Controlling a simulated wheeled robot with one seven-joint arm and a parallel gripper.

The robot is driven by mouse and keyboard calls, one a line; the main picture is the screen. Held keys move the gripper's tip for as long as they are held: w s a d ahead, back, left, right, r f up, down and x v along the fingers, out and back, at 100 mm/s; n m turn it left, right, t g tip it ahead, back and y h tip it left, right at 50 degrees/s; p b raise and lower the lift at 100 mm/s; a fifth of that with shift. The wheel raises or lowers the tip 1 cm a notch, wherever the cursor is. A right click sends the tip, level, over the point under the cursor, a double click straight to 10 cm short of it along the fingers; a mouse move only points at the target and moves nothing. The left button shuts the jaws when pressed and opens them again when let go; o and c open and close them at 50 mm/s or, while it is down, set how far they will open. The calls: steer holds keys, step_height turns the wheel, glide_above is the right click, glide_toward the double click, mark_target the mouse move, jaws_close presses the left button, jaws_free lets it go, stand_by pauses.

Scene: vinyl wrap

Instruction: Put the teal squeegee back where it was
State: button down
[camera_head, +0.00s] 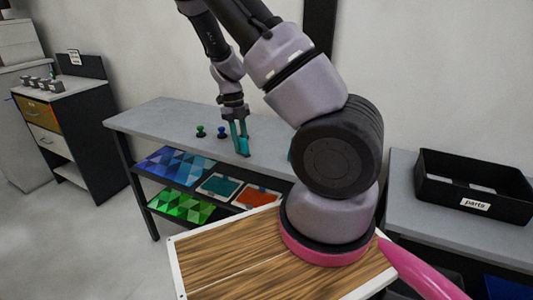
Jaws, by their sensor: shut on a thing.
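My gripper (239,136) hangs over the right part of the grey bench, its fingers pointing down. It is shut on the teal squeegee (244,147), a small teal piece at the fingertips. The squeegee is low, near the bench top; I cannot tell whether it touches. Its shape is small and partly hidden by the fingers.
On the grey bench (165,118), a green knobbed item (200,132) and a dark blue one (221,132) stand left of my gripper. A teal edge (290,155) shows beside my arm, mostly hidden. Coloured panels lie below. A black parts bin (475,207) stands right.

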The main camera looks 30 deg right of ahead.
steer(key=w+d+r+n+t, duration=0.3)
steer(key=d+r+n, duration=0.3)
steer(key=d, duration=0.5)
step_height(320, 180, down, 10)
steer(key=shift+f, duration=0.1)
steer(key=c, duration=0.7)
jaws_free()
steer(key=shift+c, duration=0.2)
step_height(320, 180, up, 12)
steer(key=s+a+r+n+t+y, duration=0.1)
steer(key=s+a+r+n+y, duration=0.2)
steer(key=r+n, duration=0.4)
steer(key=s+a+r+n+t+y, duration=0.1)
steer(key=s+a+r+n+t, duration=0.2)
steer(key=a+r, duration=0.4)
steer(key=s+a+r+n+t+h, duration=0.1)
steer(key=s+a+r+n+t, duration=0.1)
steer(key=s+r+n, duration=1)
steer(key=shift+s+a+n+t+h, duration=0.35)
steer(key=shift+s+a+n, duration=0.4)
steer(key=shift+n, duration=0.45)
